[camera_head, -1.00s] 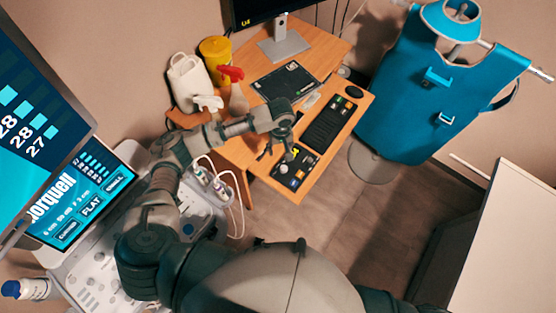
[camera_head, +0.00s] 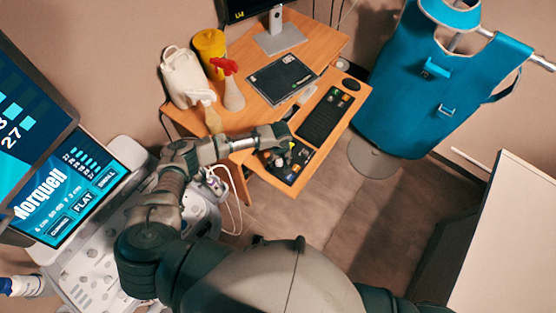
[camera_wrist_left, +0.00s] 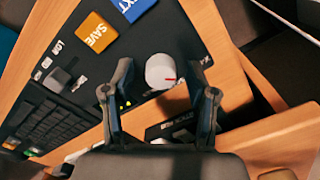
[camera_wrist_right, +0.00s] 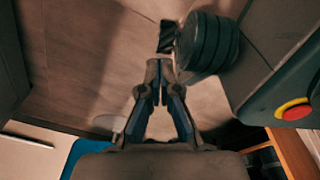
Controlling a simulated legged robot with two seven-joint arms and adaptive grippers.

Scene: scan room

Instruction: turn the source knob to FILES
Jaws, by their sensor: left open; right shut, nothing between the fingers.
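Panel lettering near the knob is too small to read, and I see no readable FILES label. In the head view my left gripper (camera_head: 287,153) is over the panel (camera_head: 298,172) and partly hides it. My right gripper (camera_wrist_right: 160,82) is shut and empty above the floor.
An orange SAVE key (camera_wrist_left: 97,32) and a blue key (camera_wrist_left: 132,6) are near the knob. A keyboard (camera_head: 325,115), mouse (camera_head: 351,84) and tablet (camera_head: 283,79) lie on the wooden desk (camera_head: 322,48).

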